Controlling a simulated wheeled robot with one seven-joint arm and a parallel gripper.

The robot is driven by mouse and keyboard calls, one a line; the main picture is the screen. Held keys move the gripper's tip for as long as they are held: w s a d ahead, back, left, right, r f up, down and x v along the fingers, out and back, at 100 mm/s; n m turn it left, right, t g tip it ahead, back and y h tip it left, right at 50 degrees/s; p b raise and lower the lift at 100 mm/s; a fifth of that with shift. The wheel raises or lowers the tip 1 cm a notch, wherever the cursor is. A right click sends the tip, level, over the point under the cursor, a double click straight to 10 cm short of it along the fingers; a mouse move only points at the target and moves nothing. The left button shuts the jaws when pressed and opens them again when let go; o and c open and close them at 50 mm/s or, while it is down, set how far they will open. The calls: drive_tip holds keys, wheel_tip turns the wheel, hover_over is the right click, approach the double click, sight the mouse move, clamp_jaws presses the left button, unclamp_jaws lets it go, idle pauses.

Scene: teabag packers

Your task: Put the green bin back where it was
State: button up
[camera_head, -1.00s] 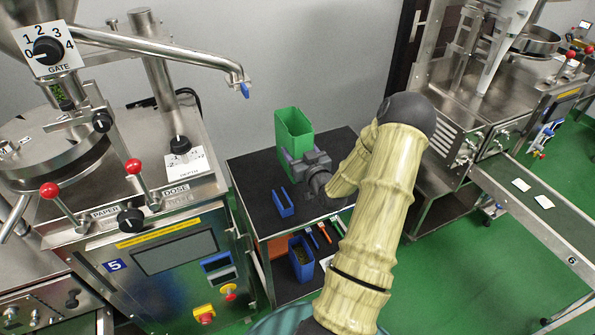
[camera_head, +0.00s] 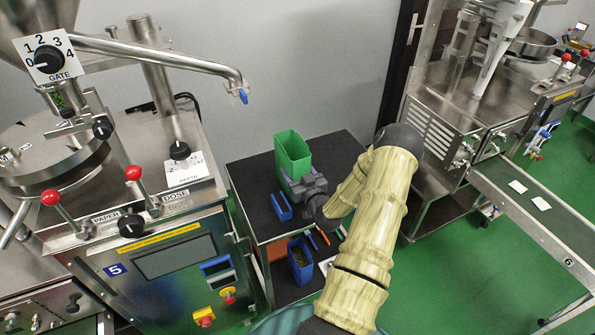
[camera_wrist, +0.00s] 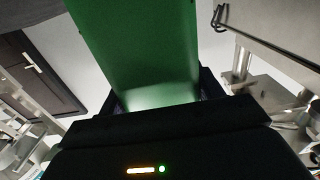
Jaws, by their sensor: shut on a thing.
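The green bin (camera_head: 293,152) stands upright over the back part of the black-topped cart (camera_head: 343,148). My gripper (camera_head: 298,184) is shut on the green bin's near lower side. In the wrist view the green bin (camera_wrist: 140,50) fills the upper middle, between the dark fingers of my gripper (camera_wrist: 160,103). The contact between the bin's base and the cart top is hidden by my gripper, so I cannot tell whether it touches.
A blue tray (camera_head: 281,206) lies on the cart top left of my gripper. A blue bin (camera_head: 300,262) sits on the lower shelf. A steel machine (camera_head: 165,215) stands close on the left, another machine (camera_head: 455,125) on the right. A wall is behind the cart.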

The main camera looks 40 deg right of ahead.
drive_tip(key=shift+f, duration=0.15)
drive_tip(key=o, duration=1.3)
drive_tip(key=shift+r, duration=0.2)
drive_tip(key=b+v, duration=0.4)
drive_tip(key=v, duration=0.8)
drive_tip(key=shift+s+f, duration=0.1)
